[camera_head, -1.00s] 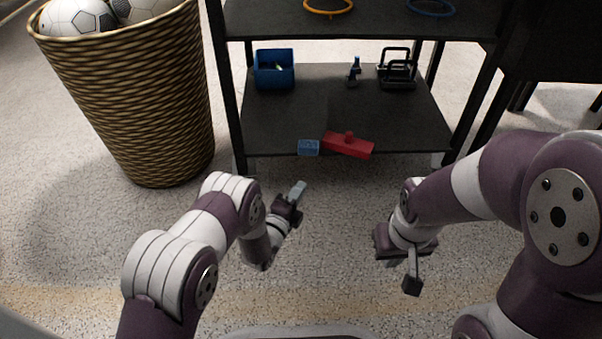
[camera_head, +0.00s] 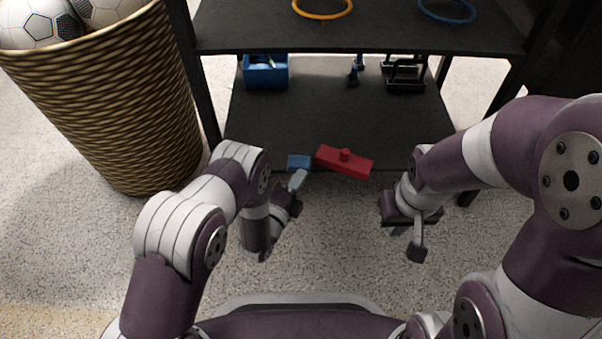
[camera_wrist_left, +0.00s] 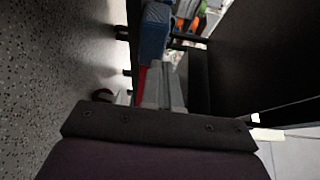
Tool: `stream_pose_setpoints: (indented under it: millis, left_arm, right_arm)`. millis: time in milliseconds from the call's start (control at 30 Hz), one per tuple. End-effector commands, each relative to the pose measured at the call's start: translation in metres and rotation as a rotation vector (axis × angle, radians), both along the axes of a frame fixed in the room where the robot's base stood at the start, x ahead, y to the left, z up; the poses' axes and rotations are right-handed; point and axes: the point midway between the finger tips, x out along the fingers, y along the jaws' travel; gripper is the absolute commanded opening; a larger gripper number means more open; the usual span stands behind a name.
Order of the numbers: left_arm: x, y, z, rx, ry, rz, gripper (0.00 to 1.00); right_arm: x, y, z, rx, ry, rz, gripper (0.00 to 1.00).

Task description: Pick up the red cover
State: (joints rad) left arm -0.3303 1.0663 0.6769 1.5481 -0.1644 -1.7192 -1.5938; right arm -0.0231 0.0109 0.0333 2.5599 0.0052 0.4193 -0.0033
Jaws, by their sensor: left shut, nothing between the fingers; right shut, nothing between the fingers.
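The red cover (camera_head: 344,162) is a flat red bar with a small knob on top. It lies at the front edge of the lower black shelf (camera_head: 300,115). In the left wrist view a strip of red (camera_wrist_left: 140,84) shows beside my fingers, mostly hidden. My left gripper (camera_head: 298,181) is shut and empty, in front of the shelf edge, to the left of and below the cover; it also shows in the left wrist view (camera_wrist_left: 163,85). My right gripper (camera_head: 417,250) is shut and empty, pointing down, to the right of and nearer than the cover.
A small blue block (camera_head: 298,162) lies just left of the cover, close to my left fingertips. A blue box (camera_head: 266,72) and a black rack (camera_head: 405,75) stand further back. The upper shelf (camera_head: 390,30) overhangs. A wicker basket (camera_head: 120,110) of balls stands at left.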

Motion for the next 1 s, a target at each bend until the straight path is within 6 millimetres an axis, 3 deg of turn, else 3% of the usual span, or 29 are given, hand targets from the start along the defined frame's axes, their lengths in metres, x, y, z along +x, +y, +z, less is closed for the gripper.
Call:
stream_pose_setpoints:
  millis: [367, 633, 1000]
  left_arm:
    - [-0.002, 0.001, 0.0, 0.0, 0.0, 0.0, 0.0]
    - [0.019, 0.007, 0.0, 0.001, 0.0, 0.0, 0.0]
    - [0.02, 0.006, -0.001, 0.001, 0.0, -0.002, 0.0]
  right_arm:
    - [0.0, 0.0, 0.0, 0.0, 0.0, 0.0, 0.0]
    - [0.0, 0.0, 0.003, 0.0, 0.0, 0.0, 0.0]
    - [0.0, 0.0, 0.002, 0.0, 0.0, 0.0, 0.0]
